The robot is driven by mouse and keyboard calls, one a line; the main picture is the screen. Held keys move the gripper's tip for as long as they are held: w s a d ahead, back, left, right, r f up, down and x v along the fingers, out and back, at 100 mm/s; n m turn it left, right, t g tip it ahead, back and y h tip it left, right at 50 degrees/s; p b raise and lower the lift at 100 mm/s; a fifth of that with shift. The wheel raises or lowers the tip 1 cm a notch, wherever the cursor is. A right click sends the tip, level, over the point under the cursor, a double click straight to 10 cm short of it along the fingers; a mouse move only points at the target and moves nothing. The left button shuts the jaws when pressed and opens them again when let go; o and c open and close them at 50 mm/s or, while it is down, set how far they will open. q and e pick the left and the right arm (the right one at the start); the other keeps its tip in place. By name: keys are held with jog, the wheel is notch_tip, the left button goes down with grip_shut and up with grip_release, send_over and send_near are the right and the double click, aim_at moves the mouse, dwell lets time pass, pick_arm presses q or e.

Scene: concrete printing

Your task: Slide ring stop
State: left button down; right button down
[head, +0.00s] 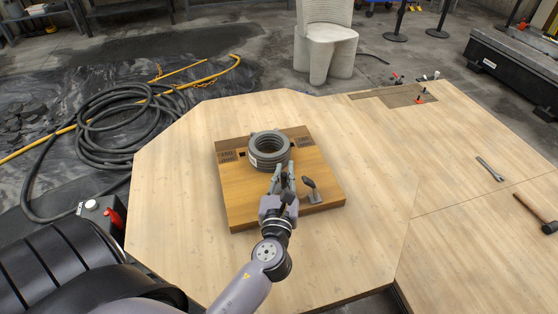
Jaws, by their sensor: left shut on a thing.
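A grey layered ring (268,163), like printed concrete, sits on a square wooden board (243,203) near the board's back edge. A small white label shows on the ring's left side. My left gripper (281,174) reaches up from the bottom of the picture to the ring's front right side. Its fingers are shut on the ring's wall, though the exact contact is small and partly hidden. A toggle clamp (313,192) with a dark handle stands on the board just right of the gripper. Dark printed marks (228,155) show at the board's back left. My right gripper is not in view.
The board lies on a large pale wooden table (370,190) with wide clear room around it. A wrench (490,169) and a hammer (549,227) lie at the right. Hoses (120,125) lie on the floor.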

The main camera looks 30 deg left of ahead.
pick_arm(q)
jog(key=shift+s+d+f, duration=0.1)
jog(key=shift+f, duration=0.05)
jog(key=c, duration=1.7)
grip_release()
jog(key=shift+s+d, duration=0.1)
jog(key=shift+d, duration=0.05)
jog(key=shift+o, duration=0.6)
jog(key=v, duration=1.2)
